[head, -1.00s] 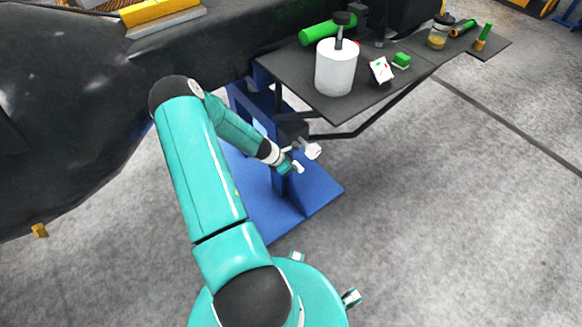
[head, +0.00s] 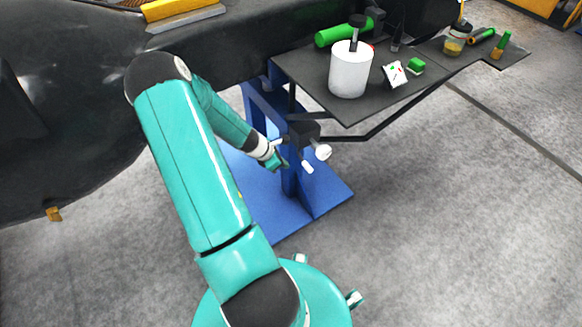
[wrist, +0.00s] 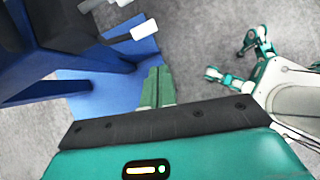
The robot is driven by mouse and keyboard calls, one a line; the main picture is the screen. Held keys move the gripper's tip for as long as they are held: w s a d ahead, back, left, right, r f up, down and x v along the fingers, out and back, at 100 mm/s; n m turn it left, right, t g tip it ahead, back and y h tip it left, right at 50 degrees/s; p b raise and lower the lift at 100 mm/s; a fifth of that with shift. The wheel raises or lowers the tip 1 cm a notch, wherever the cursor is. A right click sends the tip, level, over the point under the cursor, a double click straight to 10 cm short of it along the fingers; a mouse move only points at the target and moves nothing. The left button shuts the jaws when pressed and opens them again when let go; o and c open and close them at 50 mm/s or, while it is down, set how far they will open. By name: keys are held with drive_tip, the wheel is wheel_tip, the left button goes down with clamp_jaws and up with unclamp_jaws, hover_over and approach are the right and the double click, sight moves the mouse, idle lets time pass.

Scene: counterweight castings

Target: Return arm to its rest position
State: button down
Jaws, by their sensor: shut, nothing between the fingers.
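My teal arm reaches out from my body, its elbow bent, and folds down toward a blue stand (head: 318,203). My gripper (head: 283,164) is small in the head view, in front of the stand's upright, with nothing seen in it. In the wrist view my gripper (wrist: 158,72) shows as two green fingers lying side by side, shut and empty, with the blue base behind them. In the head view I cannot tell how far the fingertips are from the stand.
White-ended handles (head: 323,152) jut from the stand close to my gripper. A dark shelf (head: 350,112) above it holds a white pot (head: 350,70), a green cylinder (head: 338,35), a jar (head: 456,40) and small items. A large black casting (head: 60,110) fills the left. Grey floor (head: 450,230) at right is clear.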

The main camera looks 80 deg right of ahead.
drive_tip(key=shift+v, duration=1.1)
